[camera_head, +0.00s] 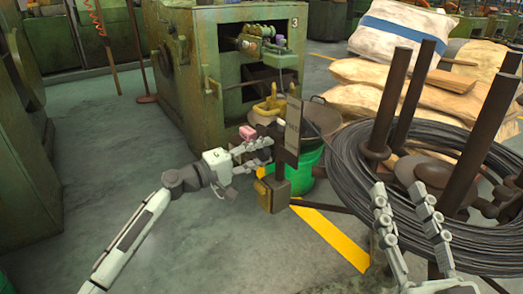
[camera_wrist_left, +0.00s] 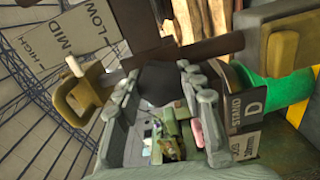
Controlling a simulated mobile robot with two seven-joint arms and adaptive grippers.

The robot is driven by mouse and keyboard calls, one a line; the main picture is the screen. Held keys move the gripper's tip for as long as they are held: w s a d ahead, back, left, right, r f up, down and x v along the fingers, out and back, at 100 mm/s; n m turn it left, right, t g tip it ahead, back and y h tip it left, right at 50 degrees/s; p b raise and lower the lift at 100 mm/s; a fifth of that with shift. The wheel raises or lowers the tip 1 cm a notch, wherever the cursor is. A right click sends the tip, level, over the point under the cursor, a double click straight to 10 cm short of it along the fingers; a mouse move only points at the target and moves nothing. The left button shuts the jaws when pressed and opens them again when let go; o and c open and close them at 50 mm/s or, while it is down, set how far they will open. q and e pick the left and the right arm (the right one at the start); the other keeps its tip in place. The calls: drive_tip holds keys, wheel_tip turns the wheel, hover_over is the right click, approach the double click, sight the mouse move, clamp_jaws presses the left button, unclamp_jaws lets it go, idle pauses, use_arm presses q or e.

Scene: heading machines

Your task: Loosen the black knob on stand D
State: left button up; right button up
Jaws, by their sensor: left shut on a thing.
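Stand D is a dark upright plate (camera_head: 291,128) on a post in the head view. In the left wrist view its label plate (camera_wrist_left: 247,105) reads STAND D, and a scale plate (camera_wrist_left: 72,35) reads LOW, MID and HIGH. The black knob (camera_wrist_left: 160,84) is dark and rounded, between the fingers of my left gripper in the wrist view. My left gripper (camera_head: 262,150) reaches the stand from the left and is shut on the knob. In the head view the fingers and stand hide the knob. My right gripper (camera_head: 405,212) is open and empty, in front of the wire coil.
A large black wire coil (camera_head: 350,176) with upright brown posts (camera_head: 409,95) fills the right. A green bucket (camera_head: 303,171) stands behind the stand. A green machine (camera_head: 190,85) marked 3 is behind. The floor at left is clear.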

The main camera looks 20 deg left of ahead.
use_arm(q)
drive_tip(key=shift+a, duration=0.1)
idle(0.3)
drive_tip(key=o, duration=1.2)
drive_tip(key=v, duration=1.2)
